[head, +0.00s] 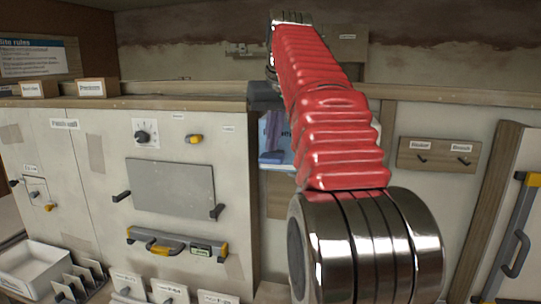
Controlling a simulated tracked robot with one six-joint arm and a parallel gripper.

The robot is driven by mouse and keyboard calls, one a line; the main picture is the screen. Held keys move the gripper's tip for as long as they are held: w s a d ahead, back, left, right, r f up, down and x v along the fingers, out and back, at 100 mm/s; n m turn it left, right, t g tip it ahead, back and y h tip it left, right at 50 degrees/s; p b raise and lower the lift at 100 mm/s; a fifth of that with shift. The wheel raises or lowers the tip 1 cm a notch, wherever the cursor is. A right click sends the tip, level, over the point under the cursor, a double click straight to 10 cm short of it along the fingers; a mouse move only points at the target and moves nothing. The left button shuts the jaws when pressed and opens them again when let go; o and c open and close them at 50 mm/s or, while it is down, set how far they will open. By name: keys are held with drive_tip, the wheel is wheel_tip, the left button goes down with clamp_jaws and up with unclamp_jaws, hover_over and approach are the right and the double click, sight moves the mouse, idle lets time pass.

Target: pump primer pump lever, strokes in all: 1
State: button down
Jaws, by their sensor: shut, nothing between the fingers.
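I cannot make out a pump lever for certain. A slim blue-grey upright piece (271,145) shows in the gap left of my red-sleeved arm, partly hidden by it; I cannot tell whether it belongs to the pump. My gripper (265,96) shows only in part, as a dark block beside the arm, above that piece. It is shut with nothing held. Its fingertips are hard to make out, and I see no clear contact with anything.
A pale cabinet carries a dial (142,136), a grey panel (171,187) and a level-like bar (176,245). A white tray (32,262) stands lower left. My arm blocks the middle.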

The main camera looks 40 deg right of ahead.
drive_tip(key=shift+w+r, duration=0.1)
drive_tip(key=shift+r, duration=2.35)
drive_tip(key=shift+a, duration=0.5)
drive_tip(key=s+a+f+n+t+y, duration=0.1)
drive_tip(key=s+a+f, duration=0.6)
drive_tip(key=a+f, duration=0.3)
drive_tip(key=s+a+f+n, duration=0.2)
drive_tip(key=s+a+f, duration=0.4)
drive_tip(key=a+f, duration=0.4)
drive_tip(key=s+a+f, duration=0.2)
drive_tip(key=s+f, duration=0.2)
drive_tip(key=f, duration=0.3)
drive_tip(key=s+a+f, duration=0.2)
drive_tip(key=s+f, duration=0.3)
drive_tip(key=f, duration=0.2)
drive_tip(key=shift+a+f+n, duration=0.15)
drive_tip(key=shift+a+n, duration=0.15)
